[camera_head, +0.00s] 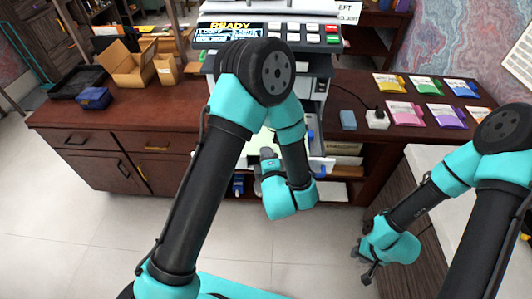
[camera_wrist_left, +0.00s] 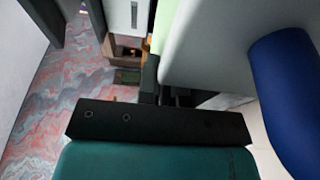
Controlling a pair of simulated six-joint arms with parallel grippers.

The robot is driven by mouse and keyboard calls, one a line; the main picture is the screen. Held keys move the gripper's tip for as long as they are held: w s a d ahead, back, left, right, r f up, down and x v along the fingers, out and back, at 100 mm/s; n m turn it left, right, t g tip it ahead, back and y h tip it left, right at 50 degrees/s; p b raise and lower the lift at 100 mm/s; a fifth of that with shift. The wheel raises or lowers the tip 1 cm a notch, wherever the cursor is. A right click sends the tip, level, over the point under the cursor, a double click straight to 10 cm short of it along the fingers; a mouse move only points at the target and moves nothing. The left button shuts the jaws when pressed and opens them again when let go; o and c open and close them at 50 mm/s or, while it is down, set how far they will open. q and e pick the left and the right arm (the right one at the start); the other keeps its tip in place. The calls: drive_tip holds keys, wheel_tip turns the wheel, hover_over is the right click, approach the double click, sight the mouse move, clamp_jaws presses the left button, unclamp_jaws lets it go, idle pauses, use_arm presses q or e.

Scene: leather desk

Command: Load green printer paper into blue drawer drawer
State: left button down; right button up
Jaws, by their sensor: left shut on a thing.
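A pale green paper stack (camera_head: 264,140) lies in a light pulled-out printer drawer (camera_head: 321,165), partly hidden by my left arm. In the left wrist view, a thin pale green strip (camera_wrist_left: 164,22) shows beside a large grey-white panel (camera_wrist_left: 215,48), which looks like the drawer front. A blue rounded part (camera_wrist_left: 283,90) stands out from it. My left gripper (camera_head: 265,160) is at the drawer's front, shut on what appears to be the drawer; the contact is mostly hidden. My right gripper (camera_head: 362,262) is low, away from the printer, and appears open and empty.
The printer's control panel (camera_head: 270,33) reads READY. Cardboard boxes (camera_head: 130,65) and a dark blue box (camera_head: 94,98) stand on the left desk. Floor in front is open.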

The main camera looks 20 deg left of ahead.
use_arm(q)
drive_tip(key=shift+f, duration=0.8)
drive_tip(key=c, duration=1.2)
unclamp_jaws()
drive_tip(key=shift+s, duration=0.1)
drive_tip(key=v, duration=1.7)
drive_tip(key=shift+f, duration=0.1)
